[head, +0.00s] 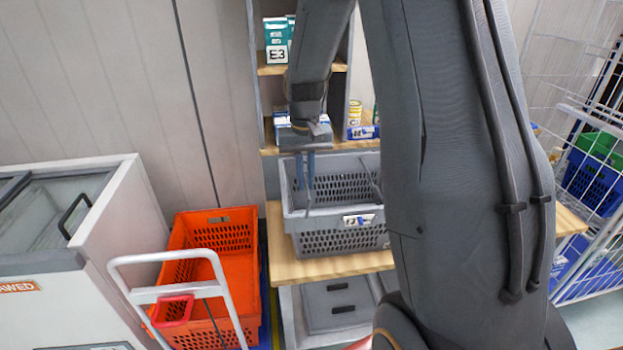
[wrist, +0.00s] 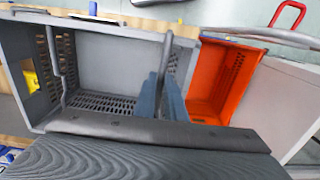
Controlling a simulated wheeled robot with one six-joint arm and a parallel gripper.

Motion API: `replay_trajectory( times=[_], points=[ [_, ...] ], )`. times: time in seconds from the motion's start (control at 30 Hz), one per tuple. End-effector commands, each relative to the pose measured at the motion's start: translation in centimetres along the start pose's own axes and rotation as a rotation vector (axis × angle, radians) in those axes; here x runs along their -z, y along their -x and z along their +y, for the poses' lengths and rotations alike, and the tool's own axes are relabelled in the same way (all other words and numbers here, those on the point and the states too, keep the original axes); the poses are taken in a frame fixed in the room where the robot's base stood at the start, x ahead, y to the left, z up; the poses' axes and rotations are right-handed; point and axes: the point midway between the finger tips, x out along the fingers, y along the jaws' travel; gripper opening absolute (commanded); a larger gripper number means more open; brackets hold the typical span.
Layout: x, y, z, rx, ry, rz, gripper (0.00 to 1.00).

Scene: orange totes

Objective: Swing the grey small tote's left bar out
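The grey small tote (head: 310,221) stands on a wooden shelf, with a label on its front. It also shows in the wrist view (wrist: 103,45), turned round. Its left bar (wrist: 166,48) runs near the tote's left end, on the right in the wrist view. The tote's other bar (wrist: 53,55) is at the opposite end. My gripper (head: 305,178) points down at the tote's left end. In the wrist view its two blue-grey fingers (wrist: 162,98) stand close together, one on each side of the left bar. I cannot tell whether they grip it.
An orange tote (head: 240,266) stands lower at the left, behind a white trolley handle (head: 165,260). A white freezer (head: 80,240) is at far left. Shelves with boxes (head: 276,38) rise behind. A wire cage (head: 590,180) is at the right.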

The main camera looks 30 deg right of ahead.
Motion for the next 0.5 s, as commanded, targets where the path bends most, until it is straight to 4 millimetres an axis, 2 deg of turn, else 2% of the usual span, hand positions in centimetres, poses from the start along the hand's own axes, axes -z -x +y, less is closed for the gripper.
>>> replay_trajectory(
  times=[0.5],
  points=[
    [-0.01, -0.19, -1.1, 0.0, 0.001, -0.001, 0.06]
  ],
)
